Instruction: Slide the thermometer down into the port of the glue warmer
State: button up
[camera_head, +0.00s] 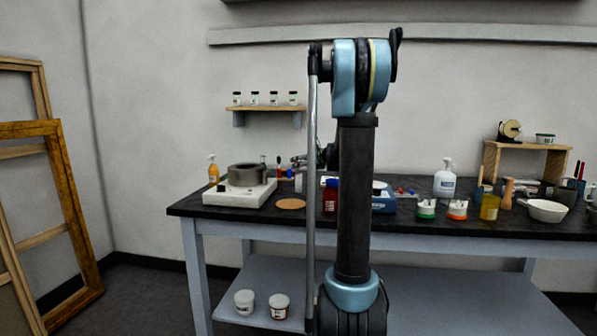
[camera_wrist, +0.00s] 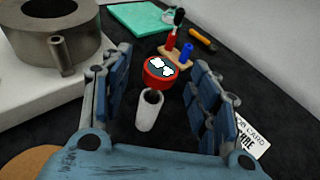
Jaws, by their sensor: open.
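The glue warmer (camera_head: 239,192) stands at the left of the bench, a grey ring-shaped pot on a white base. In the wrist view the pot (camera_wrist: 35,45) is at upper left, with a small upright tube, the port (camera_wrist: 62,58), on its near side. The thermometer (camera_wrist: 160,72) has a red-rimmed round dial and appears upright in a hollow white holder (camera_wrist: 149,112); its stem is mostly hidden. My gripper (camera_wrist: 162,95) is open, one finger on each side of the dial and holder, with gaps to both. In the head view my arm partly hides the gripper (camera_head: 301,162).
Behind the holder are a small wooden rack (camera_wrist: 177,50) with red and blue tools, a green mat (camera_wrist: 140,18) and an orange-handled tool (camera_wrist: 202,40). A card (camera_wrist: 250,138) lies right of the fingers. A brown disc (camera_head: 291,204) lies before the warmer.

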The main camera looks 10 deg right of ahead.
jog(key=x, duration=0.3)
jog(key=shift+w+f, duration=0.1)
jog(key=c, duration=1.1)
jog(key=shift+o, duration=0.2)
